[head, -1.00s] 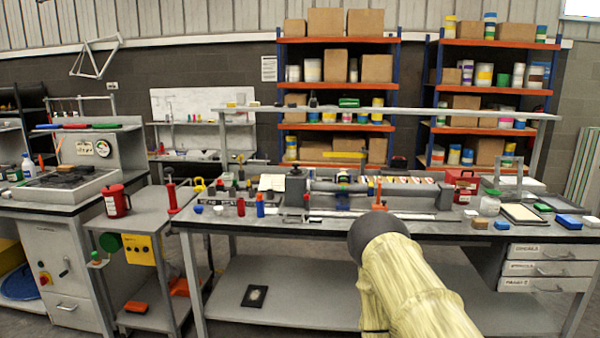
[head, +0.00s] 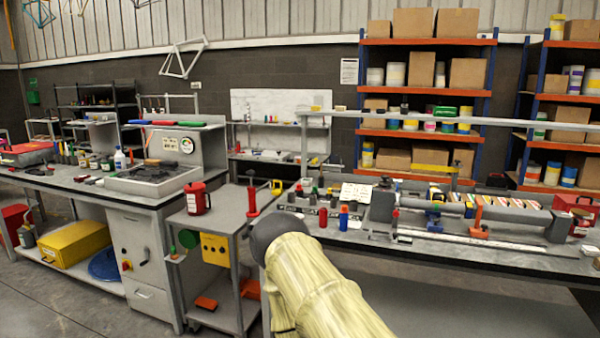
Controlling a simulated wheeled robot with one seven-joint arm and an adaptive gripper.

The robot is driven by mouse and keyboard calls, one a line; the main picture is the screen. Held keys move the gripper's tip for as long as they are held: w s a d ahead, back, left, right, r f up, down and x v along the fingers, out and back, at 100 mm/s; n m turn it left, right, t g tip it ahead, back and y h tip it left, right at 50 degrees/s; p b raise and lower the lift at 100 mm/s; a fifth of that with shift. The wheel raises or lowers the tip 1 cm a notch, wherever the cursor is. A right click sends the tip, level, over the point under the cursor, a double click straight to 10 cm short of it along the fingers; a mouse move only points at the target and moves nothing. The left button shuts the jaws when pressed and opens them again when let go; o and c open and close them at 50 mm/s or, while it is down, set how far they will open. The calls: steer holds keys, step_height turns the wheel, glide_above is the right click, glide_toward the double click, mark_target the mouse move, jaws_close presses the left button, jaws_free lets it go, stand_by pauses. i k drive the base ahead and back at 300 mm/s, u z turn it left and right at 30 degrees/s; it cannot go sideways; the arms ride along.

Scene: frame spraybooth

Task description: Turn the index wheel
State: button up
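A long grey fixture, like a small lathe, lies along the back of the workbench (head: 340,228) in the head view. It has a grey end block (head: 382,205) at its left, a long tube (head: 450,206) and a rail (head: 470,238) in front. I cannot pick out the index wheel with certainty; a small dark round part sits at the top of the end block. My sleeved arm with its dark rounded end rises in front of the bench's left part, well short of the fixture. My gripper is not visible.
A grey trolley (head: 225,229) with a red canister (head: 197,198) stands left of the bench. Small red and blue bottles (head: 344,218) stand near the bench's left front. A second bench (head: 150,199) is farther left. Clear floor (head: 70,308) shows at lower left.

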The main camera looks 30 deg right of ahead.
mark_target(384, 182)
steer(key=u, duration=0.4)
steer(key=i, duration=1.35)
steer(key=z, duration=0.65)
